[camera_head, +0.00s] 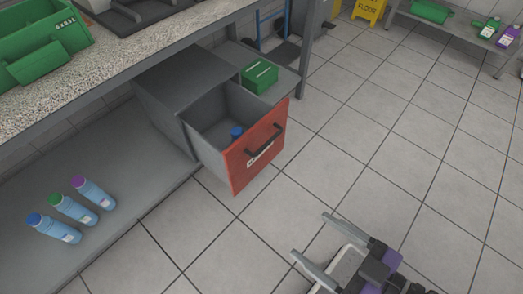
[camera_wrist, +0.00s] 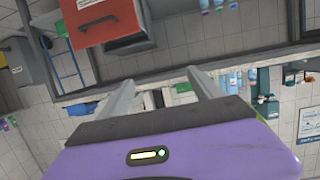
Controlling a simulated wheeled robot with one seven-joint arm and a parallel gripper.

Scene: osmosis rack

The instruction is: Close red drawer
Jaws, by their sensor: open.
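The red drawer (camera_head: 258,148) stands pulled out from a grey cabinet under the counter. Its red front carries a dark handle (camera_head: 264,145) and a white label. A blue-capped bottle (camera_head: 237,132) is inside the open drawer. My gripper (camera_head: 309,235) is open and empty over the floor, in front of the drawer and apart from it. In the wrist view the red drawer front (camera_wrist: 103,20) with its handle shows at the upper left, beyond the gripper's fingers (camera_wrist: 161,78). The wrist picture appears turned over.
A green box (camera_head: 260,76) sits on the shelf right of the cabinet. The speckled counter (camera_head: 130,50) overhangs the cabinet. A yellow floor sign (camera_head: 370,10) is far back. The tiled floor (camera_head: 400,130) right of the drawer is clear.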

